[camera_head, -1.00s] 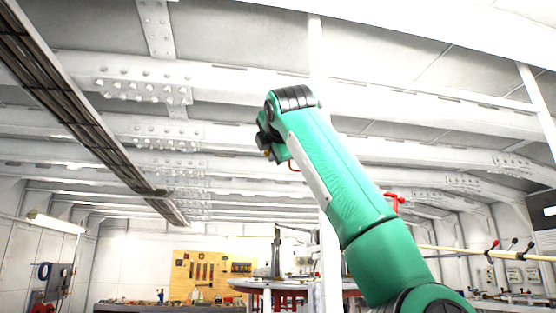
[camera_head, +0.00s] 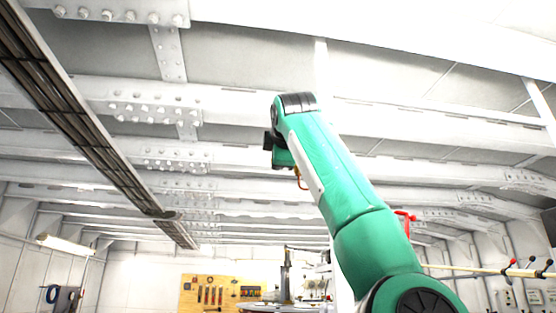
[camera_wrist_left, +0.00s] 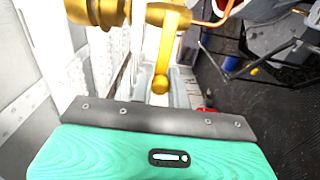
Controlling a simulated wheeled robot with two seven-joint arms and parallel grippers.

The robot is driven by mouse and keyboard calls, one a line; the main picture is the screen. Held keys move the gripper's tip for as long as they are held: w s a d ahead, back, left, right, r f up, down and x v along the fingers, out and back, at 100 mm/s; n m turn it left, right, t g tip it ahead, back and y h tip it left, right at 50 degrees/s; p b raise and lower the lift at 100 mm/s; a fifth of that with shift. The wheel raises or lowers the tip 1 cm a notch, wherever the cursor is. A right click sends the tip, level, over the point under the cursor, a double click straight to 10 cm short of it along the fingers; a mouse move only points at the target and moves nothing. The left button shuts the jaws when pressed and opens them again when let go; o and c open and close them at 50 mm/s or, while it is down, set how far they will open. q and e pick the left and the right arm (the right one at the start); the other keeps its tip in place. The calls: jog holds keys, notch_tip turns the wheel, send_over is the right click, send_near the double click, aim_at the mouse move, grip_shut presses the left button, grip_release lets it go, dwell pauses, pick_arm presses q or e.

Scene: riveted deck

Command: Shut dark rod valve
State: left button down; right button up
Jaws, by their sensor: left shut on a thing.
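A green arm of mine rises from the lower right of the head view. Its black-banded wrist bend is high in the middle, with the small dark left gripper (camera_head: 271,143) beneath it. In the left wrist view, a green housing with a grey edge fills the bottom. Above it hang brass parts: a thick cylinder and a brass lever (camera_wrist_left: 165,50) with a ball end, beside a copper tube. The jaw tips and what they hold are hidden. At the right of the head view, levers with red and black knobs (camera_head: 531,260) stand on a pale yellow pipe; I cannot tell which is the dark rod valve.
A white post (camera_head: 321,65) stands behind my arm. A tool board (camera_head: 215,292) hangs on the far wall. A red part (camera_head: 405,217) shows beside my arm. White riveted beams and a dark cable tray (camera_head: 90,130) run overhead.

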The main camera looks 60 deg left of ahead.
pick_arm(q)
jog(key=c, duration=1.4)
grip_release()
jog(key=shift+o, duration=0.2)
